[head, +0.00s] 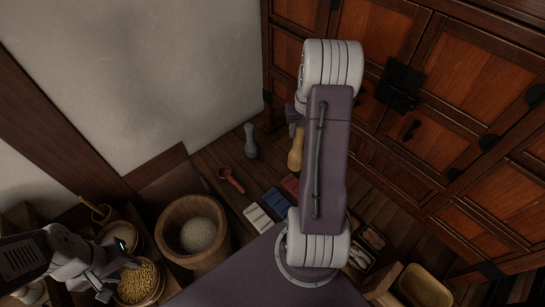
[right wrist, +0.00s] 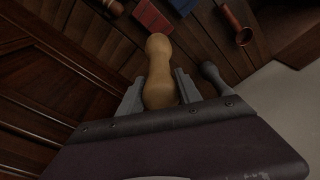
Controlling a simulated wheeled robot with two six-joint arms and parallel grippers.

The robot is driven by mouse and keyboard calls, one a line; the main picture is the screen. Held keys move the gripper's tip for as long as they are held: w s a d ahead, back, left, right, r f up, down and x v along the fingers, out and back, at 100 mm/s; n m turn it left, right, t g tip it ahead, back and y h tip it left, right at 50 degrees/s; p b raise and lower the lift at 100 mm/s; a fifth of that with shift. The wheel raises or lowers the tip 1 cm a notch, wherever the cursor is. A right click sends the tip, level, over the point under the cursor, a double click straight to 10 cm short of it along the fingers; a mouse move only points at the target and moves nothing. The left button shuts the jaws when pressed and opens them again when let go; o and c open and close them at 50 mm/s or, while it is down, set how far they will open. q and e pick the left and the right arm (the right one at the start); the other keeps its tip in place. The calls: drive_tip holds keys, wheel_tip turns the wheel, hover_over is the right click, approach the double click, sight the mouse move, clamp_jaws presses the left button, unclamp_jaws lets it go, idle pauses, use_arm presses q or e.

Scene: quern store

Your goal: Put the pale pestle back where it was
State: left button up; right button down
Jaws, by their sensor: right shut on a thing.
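The pale pestle (head: 295,155) is tan wood with a narrow waist. My right gripper (head: 294,124) is shut on it in front of the cabinet, and my own arm hides part of the gripper. In the right wrist view the pestle (right wrist: 158,75) stands out between the two jaws, with its waisted end pointing away toward the floor. I cannot tell whether that end touches anything. A grey pestle (head: 251,141) stands by the wall to the left; it also shows in the right wrist view (right wrist: 214,77). My left gripper (head: 121,277) is open and empty by a bowl of yellow pieces (head: 138,282).
A wooden mortar with grain (head: 171,232) stands left of centre. A red-brown scoop (head: 231,180), blue blocks (head: 276,202), a red block (head: 290,184) and pale blocks (head: 258,218) lie on the planks. A wooden cabinet (head: 430,125) bounds the right, a plaster wall (head: 170,70) the left.

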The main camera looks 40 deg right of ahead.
drive_tip(key=w+a+f+b, duration=0.2)
drive_tip(key=w+a+f, duration=0.2)
drive_tip(key=w+f, duration=0.5)
drive_tip(key=shift+w+a+f+b, duration=0.35)
drive_tip(key=shift+a+f+b, duration=0.05)
drive_tip(key=shift+f, duration=0.35)
drive_tip(key=c, duration=0.8)
unclamp_jaws()
drive_tip(key=shift+s+f, duration=0.1)
